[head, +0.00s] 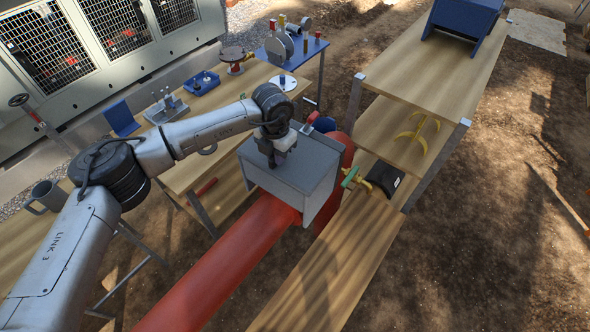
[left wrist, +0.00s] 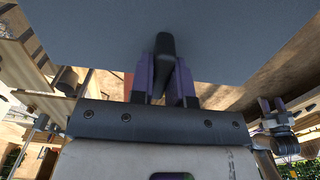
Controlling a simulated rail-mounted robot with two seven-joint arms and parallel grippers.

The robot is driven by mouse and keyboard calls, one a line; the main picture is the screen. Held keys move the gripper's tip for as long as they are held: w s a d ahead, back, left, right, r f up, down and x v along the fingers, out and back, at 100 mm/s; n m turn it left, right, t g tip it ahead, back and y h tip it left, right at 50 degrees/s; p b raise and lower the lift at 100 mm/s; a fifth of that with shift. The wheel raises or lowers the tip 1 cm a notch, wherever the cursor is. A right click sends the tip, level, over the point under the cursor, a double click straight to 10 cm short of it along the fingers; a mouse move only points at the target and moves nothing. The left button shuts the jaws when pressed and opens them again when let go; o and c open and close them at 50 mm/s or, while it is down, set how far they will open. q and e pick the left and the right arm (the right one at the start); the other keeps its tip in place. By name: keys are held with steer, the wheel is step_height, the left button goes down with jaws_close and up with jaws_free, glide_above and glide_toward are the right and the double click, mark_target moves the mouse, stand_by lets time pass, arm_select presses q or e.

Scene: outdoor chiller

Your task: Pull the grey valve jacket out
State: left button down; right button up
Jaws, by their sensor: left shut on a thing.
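The grey valve jacket (head: 293,175) is a box-shaped cover around the red pipe (head: 225,255), in the middle of the head view. My left gripper (head: 277,157) reaches down onto its upper side. In the left wrist view the jacket's grey face (left wrist: 225,40) fills the top. There the purple fingers of my left gripper (left wrist: 164,80) are shut on the jacket's dark handle (left wrist: 165,45). The valve inside is mostly hidden.
A wooden bench (head: 335,270) with a green-handled valve (head: 350,176) and a black item (head: 386,178) runs close right of the jacket. A workbench with a blue tray (head: 203,83) and a blue plate (head: 290,48) stands behind. Bare ground (head: 480,240) lies at the right.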

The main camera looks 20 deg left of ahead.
arm_select(q)
steer(key=shift+r+p, duration=1.25)
steer(key=shift+r, duration=1.7)
steer(key=shift+r+p, duration=0.7)
steer(key=shift+r, duration=0.9)
steer(key=c, duration=1.6)
jaws_free()
jaws_close()
